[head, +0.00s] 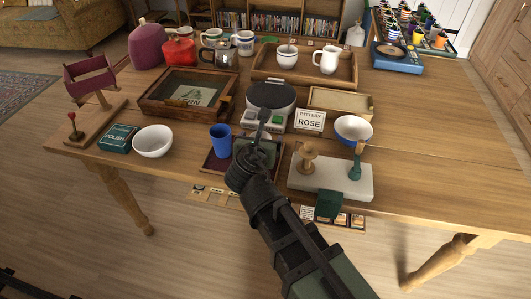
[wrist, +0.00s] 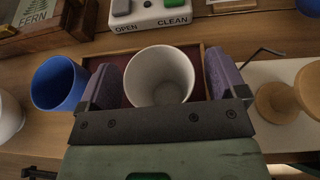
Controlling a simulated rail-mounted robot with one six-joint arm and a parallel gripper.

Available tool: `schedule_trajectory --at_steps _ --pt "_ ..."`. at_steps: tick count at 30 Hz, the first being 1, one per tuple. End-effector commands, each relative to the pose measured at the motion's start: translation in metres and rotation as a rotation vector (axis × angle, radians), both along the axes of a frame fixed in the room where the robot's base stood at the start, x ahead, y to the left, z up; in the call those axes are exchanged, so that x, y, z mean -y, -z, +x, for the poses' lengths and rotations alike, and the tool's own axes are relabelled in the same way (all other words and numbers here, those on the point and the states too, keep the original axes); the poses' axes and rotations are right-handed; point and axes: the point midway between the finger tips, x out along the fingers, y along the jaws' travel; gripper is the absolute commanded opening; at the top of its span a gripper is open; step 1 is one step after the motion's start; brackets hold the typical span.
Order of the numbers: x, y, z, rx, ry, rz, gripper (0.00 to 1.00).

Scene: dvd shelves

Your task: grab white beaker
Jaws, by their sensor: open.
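The white beaker (wrist: 160,78) stands on a dark red tray (wrist: 118,58) in the wrist view, its open mouth facing the camera. My gripper (wrist: 163,85) is open, with one purple-grey finger pad on each side of the beaker. A small gap shows at the left pad; the right pad is close to the rim, and I cannot tell whether it touches. In the head view my gripper (head: 256,150) is over the tray at the table's front and hides the beaker. A blue cup (head: 220,141) stands just left of my gripper, also in the wrist view (wrist: 59,84).
A box marked OPEN and CLEAN (wrist: 151,14) lies just behind the tray. A pale slab (head: 330,183) with a wooden spool (head: 307,157) stands close on the right. A white bowl (head: 153,141) is further left. A thin dark bent rod (wrist: 258,60) shows near the right finger.

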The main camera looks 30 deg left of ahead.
Motion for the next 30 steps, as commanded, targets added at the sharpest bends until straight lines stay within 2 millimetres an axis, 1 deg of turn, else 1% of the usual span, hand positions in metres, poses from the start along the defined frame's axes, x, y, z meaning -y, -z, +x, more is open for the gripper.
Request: schedule_trajectory --at_steps 5,6,11,15,16,24,26,30 --pt "0.000 0.000 0.000 0.000 -0.002 0.001 0.91" --pt "0.000 0.000 0.001 0.000 -0.002 0.001 0.88" --pt "0.000 0.000 0.000 0.000 -0.001 0.000 0.63" --pt "0.000 0.000 0.000 0.000 -0.001 0.000 0.42" --pt "0.000 0.000 0.000 0.000 -0.001 0.000 0.39" --pt "0.000 -0.003 0.000 0.000 -0.001 0.000 0.38" --pt "0.000 -0.006 0.000 0.000 -0.001 0.000 0.38" --pt "0.000 -0.021 0.000 0.000 -0.001 0.000 0.38"
